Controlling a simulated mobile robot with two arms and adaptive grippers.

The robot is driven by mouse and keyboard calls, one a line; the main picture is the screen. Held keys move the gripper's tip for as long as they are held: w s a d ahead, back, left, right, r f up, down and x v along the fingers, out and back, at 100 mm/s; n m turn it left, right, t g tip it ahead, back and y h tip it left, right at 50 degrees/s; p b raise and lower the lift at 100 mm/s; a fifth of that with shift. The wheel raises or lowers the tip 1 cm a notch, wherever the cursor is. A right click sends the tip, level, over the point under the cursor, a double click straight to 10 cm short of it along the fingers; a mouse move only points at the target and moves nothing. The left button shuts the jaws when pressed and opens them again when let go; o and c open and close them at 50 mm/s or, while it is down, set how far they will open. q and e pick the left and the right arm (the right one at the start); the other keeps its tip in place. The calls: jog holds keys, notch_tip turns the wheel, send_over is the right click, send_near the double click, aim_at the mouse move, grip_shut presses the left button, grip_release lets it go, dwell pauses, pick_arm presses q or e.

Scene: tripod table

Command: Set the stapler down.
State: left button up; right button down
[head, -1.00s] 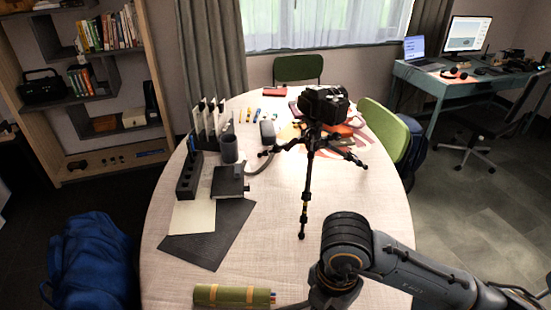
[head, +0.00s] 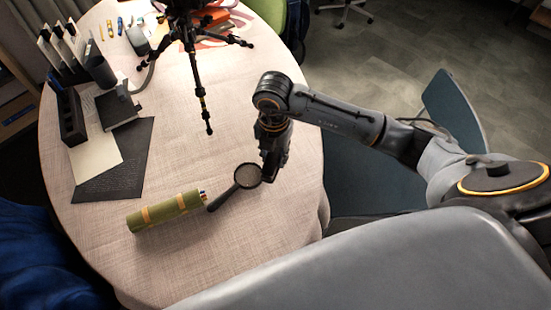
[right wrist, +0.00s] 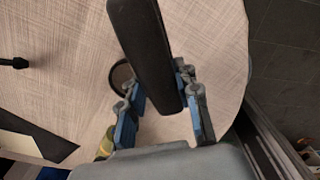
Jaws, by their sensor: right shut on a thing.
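The stapler (right wrist: 145,50) is a long dark block in the right wrist view. My right gripper (right wrist: 160,103) is shut on it, with blue-padded fingers on either side. In the head view my right gripper (head: 270,174) points down over the right part of the round table (head: 240,225), beside a magnifying glass. The stapler cannot be clearly told from the dark gripper there, and I cannot tell whether it touches the tabletop. My left gripper is out of view.
A magnifying glass (head: 247,176) lies just left of the gripper, by a green rolled case (head: 165,210). The tripod (head: 196,75) stands behind. A dark sheet (head: 118,165) and desk organizer (head: 70,115) are at left. The front right tabletop is clear.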

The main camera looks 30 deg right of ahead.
jog(key=shift+w+d+f, duration=0.35)
jog(key=shift+f, duration=0.15)
notch_tip(320, 180, down, 3)
jog(key=shift+w+d+f, duration=0.1)
jog(key=shift+f, duration=0.05)
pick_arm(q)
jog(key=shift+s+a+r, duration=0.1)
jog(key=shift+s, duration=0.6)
pick_arm(e)
jog(key=shift+f, duration=0.1)
jog(key=shift+f, duration=0.1)
jog(key=c, duration=1)
grip_release()
jog(key=shift+o, duration=0.2)
jog(key=shift+r, duration=0.3)
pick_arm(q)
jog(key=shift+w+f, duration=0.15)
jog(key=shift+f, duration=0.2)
pick_arm(e)
notch_tip(320, 180, up, 12)
jog(key=shift+f, duration=0.15)
